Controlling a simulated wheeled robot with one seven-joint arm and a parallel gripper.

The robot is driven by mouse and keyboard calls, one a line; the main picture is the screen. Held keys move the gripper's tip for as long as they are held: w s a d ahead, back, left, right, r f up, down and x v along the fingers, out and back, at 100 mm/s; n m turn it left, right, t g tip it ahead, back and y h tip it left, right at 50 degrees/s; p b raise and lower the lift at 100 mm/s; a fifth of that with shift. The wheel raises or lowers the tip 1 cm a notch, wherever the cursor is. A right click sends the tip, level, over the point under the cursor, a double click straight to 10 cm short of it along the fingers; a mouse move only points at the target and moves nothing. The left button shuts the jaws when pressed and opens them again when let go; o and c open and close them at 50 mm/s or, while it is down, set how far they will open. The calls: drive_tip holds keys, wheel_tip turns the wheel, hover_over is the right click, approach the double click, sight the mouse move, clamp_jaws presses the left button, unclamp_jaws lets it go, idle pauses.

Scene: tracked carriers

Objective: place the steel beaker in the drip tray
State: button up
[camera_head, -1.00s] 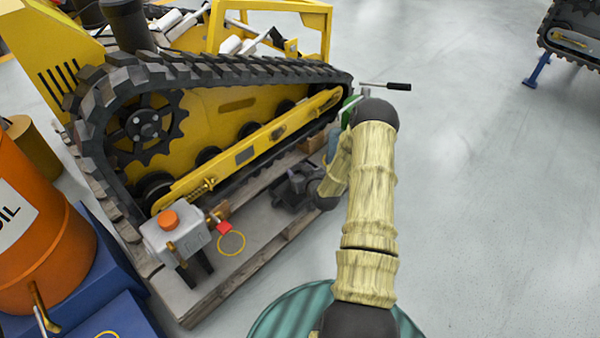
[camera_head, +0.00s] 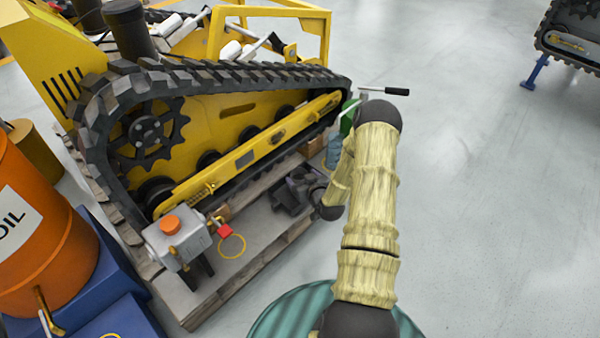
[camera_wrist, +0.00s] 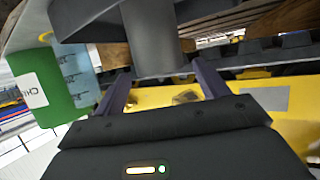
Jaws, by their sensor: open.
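In the wrist view, my gripper (camera_wrist: 162,67) is open, its two dark fingers reaching up the picture. A plain dark grey cylinder (camera_wrist: 152,30), which looks like the steel beaker, shows between and just beyond the fingertips; contact cannot be told. A dark flat-edged piece (camera_wrist: 80,14) beside it at the top may be part of the drip tray. In the head view, a dark, tray-like object (camera_head: 292,192) lies on the pallet beside the tracked carrier, partly behind my wrist. My gripper and the beaker cannot be made out there.
The yellow tracked carrier (camera_head: 230,110) stands close behind my gripper's work area. A green labelled container (camera_wrist: 50,85) is close at the wrist view's left. Open floor lies right.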

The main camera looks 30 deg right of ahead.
drive_tip(key=p+v, duration=0.3)
drive_tip(key=v, duration=0.5)
drive_tip(key=shift+s+r, duration=0.15)
drive_tip(key=shift+s, duration=0.1)
drive_tip(key=a+r+n+g, duration=0.2)
drive_tip(key=a+r+g, duration=0.45)
drive_tip(key=r, duration=0.65)
drive_tip(key=s+a+r+g, duration=0.2)
drive_tip(key=s+a+r, duration=0.3)
drive_tip(key=s, duration=0.3)
drive_tip(key=s+a+r+m+g, duration=0.1)
drive_tip(key=s+a+r+g, duration=0.1)
drive_tip(key=s+a+r, duration=0.3)
drive_tip(key=s+r, duration=0.2)
drive_tip(key=s, duration=0.1)
drive_tip(key=shift+a+r+y, duration=0.25)
drive_tip(key=shift+r+y, duration=0.05)
drive_tip(key=shift+y, duration=0.1)
drive_tip(key=shift+g, duration=0.25)
